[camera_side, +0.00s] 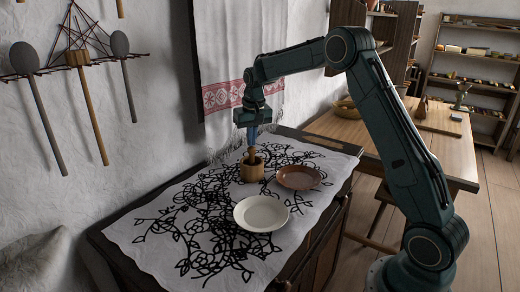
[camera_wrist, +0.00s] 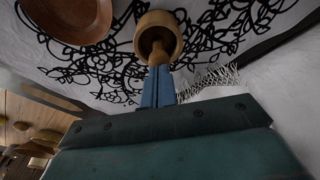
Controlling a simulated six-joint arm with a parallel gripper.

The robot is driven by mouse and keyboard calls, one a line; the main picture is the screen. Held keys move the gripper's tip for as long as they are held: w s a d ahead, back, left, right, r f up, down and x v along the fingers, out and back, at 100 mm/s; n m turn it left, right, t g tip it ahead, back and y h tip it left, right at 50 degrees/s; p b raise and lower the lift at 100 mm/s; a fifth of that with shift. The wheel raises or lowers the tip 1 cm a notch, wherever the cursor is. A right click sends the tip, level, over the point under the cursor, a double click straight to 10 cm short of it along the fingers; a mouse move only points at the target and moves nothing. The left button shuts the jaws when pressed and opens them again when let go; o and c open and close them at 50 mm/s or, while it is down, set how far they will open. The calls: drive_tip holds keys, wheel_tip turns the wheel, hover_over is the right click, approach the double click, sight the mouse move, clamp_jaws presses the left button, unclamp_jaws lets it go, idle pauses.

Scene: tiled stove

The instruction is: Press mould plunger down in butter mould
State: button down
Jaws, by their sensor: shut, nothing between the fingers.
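The butter mould (camera_side: 252,170) is a round wooden cup standing upright on the patterned cloth. The mould plunger (camera_side: 251,153) is a wooden knob-ended piece standing in it; its lower part is hidden inside the cup. In the wrist view the butter mould (camera_wrist: 174,27) shows its rim around the plunger (camera_wrist: 157,52). My gripper (camera_side: 251,145) points straight down over the mould, with its blue fingers shut together. The fingertips (camera_wrist: 158,68) are at the plunger's top end, touching or very close to it; I cannot tell which.
A brown plate (camera_side: 298,177) lies just right of the mould, and a cream plate (camera_side: 261,213) lies in front. The white cloth (camera_side: 150,236) with black flowers covers the chest top. A wall and hanging towel (camera_side: 236,60) stand behind. The cloth's left part is clear.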

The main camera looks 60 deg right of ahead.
drive_tip(key=shift+f, duration=0.1)
drive_tip(key=shift+r, duration=3.5)
drive_tip(key=shift+r, duration=0.1)
drive_tip(key=s+a+r+n+t, duration=0.1)
drive_tip(key=s+a+r+n, duration=0.1)
drive_tip(key=s+a+r, duration=0.5)
drive_tip(key=s+a+r+n+t, duration=0.1)
drive_tip(key=s+a+r, duration=0.1)
drive_tip(key=s+a, duration=0.5)
drive_tip(key=s+a+f+n+t, duration=0.1)
drive_tip(key=s+a+f, duration=0.1)
drive_tip(key=s, duration=0.8)
drive_tip(key=s+a+f+n+t, duration=0.1)
drive_tip(key=s+a+f+n, duration=0.1)
drive_tip(key=s, duration=0.9)
drive_tip(key=shift+s+a+f+y, duration=0.15)
drive_tip(key=shift+a+f+y, duration=0.2)
drive_tip(key=shift+f, duration=0.25)
